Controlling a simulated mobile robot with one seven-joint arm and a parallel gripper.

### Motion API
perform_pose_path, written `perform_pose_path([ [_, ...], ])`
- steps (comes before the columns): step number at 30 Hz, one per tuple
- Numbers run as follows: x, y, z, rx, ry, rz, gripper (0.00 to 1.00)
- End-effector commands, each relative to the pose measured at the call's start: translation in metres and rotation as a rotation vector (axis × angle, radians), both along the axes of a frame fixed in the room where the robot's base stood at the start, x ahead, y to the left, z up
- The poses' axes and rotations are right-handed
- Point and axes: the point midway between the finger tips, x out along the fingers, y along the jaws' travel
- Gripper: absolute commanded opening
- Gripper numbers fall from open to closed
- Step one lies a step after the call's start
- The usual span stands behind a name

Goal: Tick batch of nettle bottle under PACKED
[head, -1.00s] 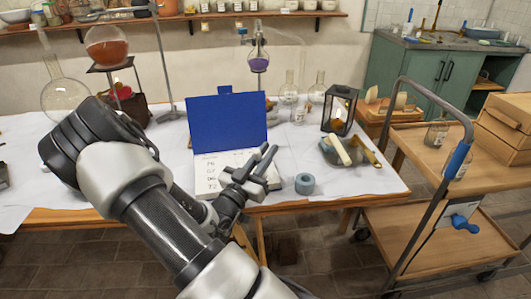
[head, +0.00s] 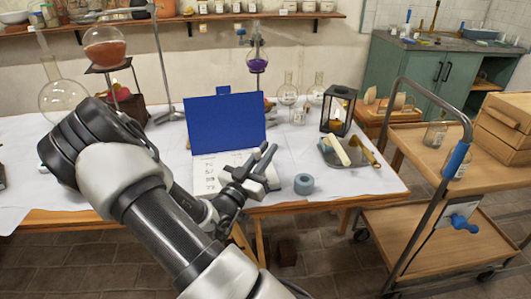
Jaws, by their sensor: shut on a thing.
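An open blue folder (head: 226,122) stands on the white-covered table, with a white sheet (head: 207,168) lying in front of its raised cover. Small dark marks run down the sheet's left side, too small to read. My gripper (head: 265,160) is over the sheet's right front part and hides it. It is shut on a slim thing, mostly hidden by the dark fingers; I cannot tell whether it touches the paper. A small glass bottle with a pale label (head: 435,133) stands on the trolley's top; its label cannot be read.
A tray with pale and brass things (head: 346,152) and a dark lantern (head: 338,110) are further right. Flasks on stands (head: 107,48) are behind. A wooden trolley (head: 415,147) stands right of the table.

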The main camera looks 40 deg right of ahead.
Motion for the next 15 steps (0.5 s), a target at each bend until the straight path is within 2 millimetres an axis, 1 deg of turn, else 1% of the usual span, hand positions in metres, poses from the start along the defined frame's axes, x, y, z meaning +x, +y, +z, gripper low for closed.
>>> perform_pose_path([
  [15, 0.0018, -0.0031, 0.0002, -0.001, 0.000, 0.000, 0.00],
])
